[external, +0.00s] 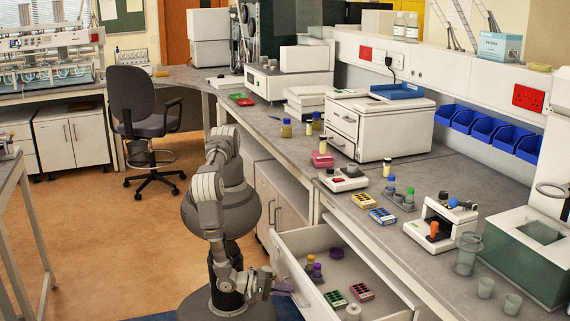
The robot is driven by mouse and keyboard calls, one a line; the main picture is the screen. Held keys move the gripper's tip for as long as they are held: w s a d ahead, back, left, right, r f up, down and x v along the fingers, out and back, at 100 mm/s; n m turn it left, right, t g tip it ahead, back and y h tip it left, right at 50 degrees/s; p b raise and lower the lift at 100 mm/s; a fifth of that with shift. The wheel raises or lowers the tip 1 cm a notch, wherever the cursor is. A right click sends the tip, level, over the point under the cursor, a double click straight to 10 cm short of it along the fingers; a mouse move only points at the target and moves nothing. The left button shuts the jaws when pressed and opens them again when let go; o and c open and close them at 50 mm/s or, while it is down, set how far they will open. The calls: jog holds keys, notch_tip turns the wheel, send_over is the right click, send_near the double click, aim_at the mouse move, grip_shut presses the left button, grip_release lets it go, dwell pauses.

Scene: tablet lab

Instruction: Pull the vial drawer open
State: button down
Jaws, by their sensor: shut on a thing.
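The vial drawer (320,240), white, stands pulled out from under the bench on the right. Inside it are vials with purple and orange caps (316,271), a green rack (335,299), a dark red rack (361,292) and a small pale round item (353,311). My gripper (284,289) is low at the outer side of the drawer's front panel (283,258). It is shut on the drawer's handle, which is small and mostly hidden by the fingers. The inner far end of the drawer is hidden under the bench top.
The bench top (330,203) overhangs the drawer and carries vial racks, a small white device (343,180) and a white two-drawer cabinet (390,125). A dark office chair (135,110) stands at the back left. The brown floor (110,240) left of my arm is clear.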

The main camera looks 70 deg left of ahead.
jog(key=s+b, duration=0.1)
jog(key=s, duration=0.5)
jog(key=shift+s, duration=0.15)
jog(key=c, duration=1.2)
grip_release()
jog(key=p+v, duration=0.1)
jog(key=v, duration=0.6)
jog(key=shift+s+a+p, duration=0.15)
jog(key=shift+s+p, duration=0.25)
